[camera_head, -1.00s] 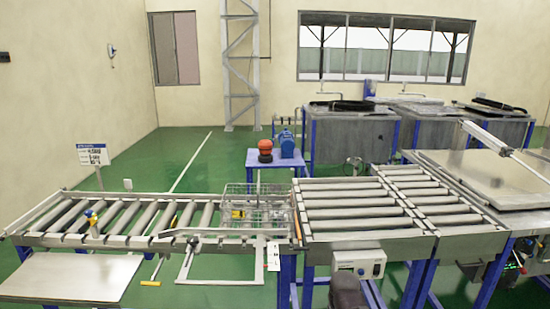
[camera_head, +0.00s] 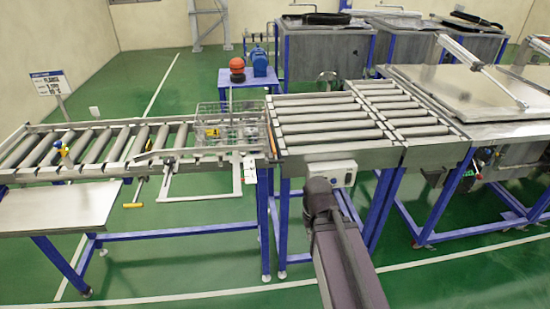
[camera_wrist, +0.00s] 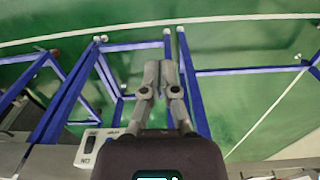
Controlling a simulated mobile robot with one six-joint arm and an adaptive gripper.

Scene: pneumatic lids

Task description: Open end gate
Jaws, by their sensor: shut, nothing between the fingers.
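An upright brown-orange bar (camera_head: 271,142) stands at the right end of the left roller conveyor (camera_head: 110,170); it may be the end gate, but I cannot tell for sure. A pale U-shaped frame (camera_head: 200,196) hangs from the conveyor's near side, with a white tag (camera_head: 249,168) beside its right end. My gripper (camera_wrist: 160,68) shows in the wrist view, shut and empty, over green floor and blue table legs. In the head view my arm is at the lower centre, and its gripper is not clearly visible there.
A wire basket (camera_head: 228,126) with yellow items sits on the left rollers. A control box (camera_head: 329,174) is on the front of the right roller table (camera_head: 345,152); it also shows in the wrist view (camera_wrist: 95,148). A grey shelf (camera_head: 58,207) juts out at left. Floor in front is open.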

